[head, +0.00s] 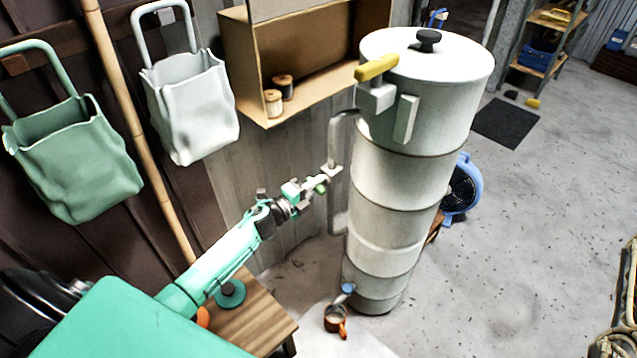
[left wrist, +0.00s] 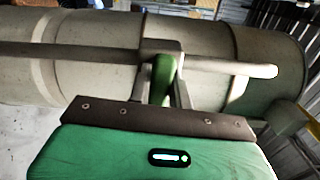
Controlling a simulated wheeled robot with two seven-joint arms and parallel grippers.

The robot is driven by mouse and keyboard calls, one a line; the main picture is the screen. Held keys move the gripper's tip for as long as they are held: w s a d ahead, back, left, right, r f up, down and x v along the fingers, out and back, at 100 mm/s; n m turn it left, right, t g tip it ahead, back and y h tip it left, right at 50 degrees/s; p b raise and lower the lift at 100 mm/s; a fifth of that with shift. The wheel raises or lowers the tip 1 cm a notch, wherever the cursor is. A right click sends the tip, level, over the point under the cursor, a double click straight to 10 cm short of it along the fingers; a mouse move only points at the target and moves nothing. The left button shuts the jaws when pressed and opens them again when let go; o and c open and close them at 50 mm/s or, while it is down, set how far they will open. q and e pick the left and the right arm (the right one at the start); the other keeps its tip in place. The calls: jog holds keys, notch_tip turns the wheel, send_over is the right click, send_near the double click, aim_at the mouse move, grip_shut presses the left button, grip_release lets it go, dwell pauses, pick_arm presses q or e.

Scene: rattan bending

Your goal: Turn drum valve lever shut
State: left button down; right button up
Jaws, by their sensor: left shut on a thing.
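The tall, pale cylindrical drum (head: 400,215) stands upright in the middle of the head view, with a thin grey pipe (head: 338,140) along its left side. My left gripper (head: 322,182) is at this pipe, about halfway up the drum. In the left wrist view, my left gripper (left wrist: 165,82) is shut on a green lever grip (left wrist: 163,70) in front of the pipe (left wrist: 70,52). The fingers and wrist hide most of the lever, so its exact angle cannot be told. My right gripper is not in view.
A yellow handle (head: 376,67) juts from the drum's top. A wooden box shelf (head: 240,60) hangs behind. A blue fan (head: 462,190) stands behind the drum.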

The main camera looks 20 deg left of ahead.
pick_arm(q)
jog(key=shift+w+a+r+n, duration=0.1)
jog(key=shift+a+r+n, duration=0.05)
jog(key=shift+r+n, duration=0.2)
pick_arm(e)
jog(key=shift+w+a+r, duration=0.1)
pick_arm(q)
jog(key=shift+n, duration=0.25)
jog(key=shift+w+a+r, duration=0.1)
jog(key=shift+a, duration=0.05)
jog(key=c, duration=1.3)
grip_release()
jog(key=shift+a, duration=0.1)
jog(key=shift+f, duration=0.25)
jog(key=shift+d+b+v, duration=0.2)
jog(key=shift+b+v, duration=0.7)
jog(key=shift+v, duration=6.15)
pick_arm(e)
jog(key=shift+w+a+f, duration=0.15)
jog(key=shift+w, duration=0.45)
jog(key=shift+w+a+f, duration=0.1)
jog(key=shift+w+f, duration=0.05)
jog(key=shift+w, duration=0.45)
pick_arm(q)
jog(key=shift+d+r+y, duration=0.1)
jog(key=shift+y, duration=0.2)
